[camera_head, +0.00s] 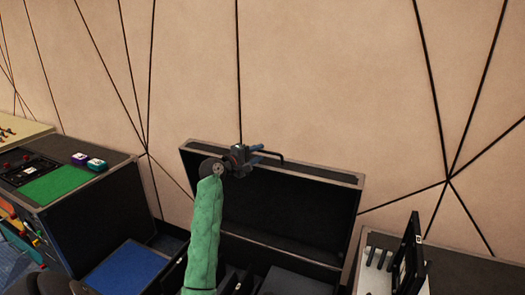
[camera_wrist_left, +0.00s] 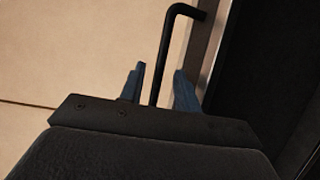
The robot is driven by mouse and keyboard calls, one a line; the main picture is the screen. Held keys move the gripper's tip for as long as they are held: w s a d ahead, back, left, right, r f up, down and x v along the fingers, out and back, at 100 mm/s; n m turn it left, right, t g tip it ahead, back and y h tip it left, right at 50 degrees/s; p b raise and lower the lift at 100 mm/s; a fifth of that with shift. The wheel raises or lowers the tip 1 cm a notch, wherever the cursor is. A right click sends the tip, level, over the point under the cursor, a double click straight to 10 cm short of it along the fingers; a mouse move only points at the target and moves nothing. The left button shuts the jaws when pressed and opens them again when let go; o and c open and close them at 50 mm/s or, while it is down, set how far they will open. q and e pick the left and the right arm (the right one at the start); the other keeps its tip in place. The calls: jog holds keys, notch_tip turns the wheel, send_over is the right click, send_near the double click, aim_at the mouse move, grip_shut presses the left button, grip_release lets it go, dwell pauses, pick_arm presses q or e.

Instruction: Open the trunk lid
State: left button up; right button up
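The black trunk lid (camera_head: 312,205) stands raised and near upright against the wall, its dark inner face towards me and its light rim on top. The trunk's rim (camera_head: 300,257) shows below it. My left gripper (camera_head: 261,153) is at the lid's top edge, left of its middle, with its two blue fingers apart. A thin black hooked rod (camera_wrist_left: 158,60) stands out between the fingers, with gaps on both sides. In the left wrist view the lid (camera_wrist_left: 272,55) is to the right of the fingers. I cannot tell whether rod or fingers touch it. My right gripper is not in view.
A black case with a green mat (camera_head: 57,184) and small purple and teal-white items (camera_head: 88,161) stands at left. A blue-topped box (camera_head: 127,268) is at lower left. A black panel stand (camera_head: 408,258) is at right. The wall is close behind the lid.

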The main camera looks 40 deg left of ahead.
pick_arm(q)
jog(key=shift+w+d, duration=0.2)
jog(key=shift+w, duration=1.2)
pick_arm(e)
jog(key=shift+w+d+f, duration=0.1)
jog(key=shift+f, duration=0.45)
pick_arm(q)
jog(key=shift+f, duration=0.1)
grip_shut()
jog(key=shift+s, duration=0.1)
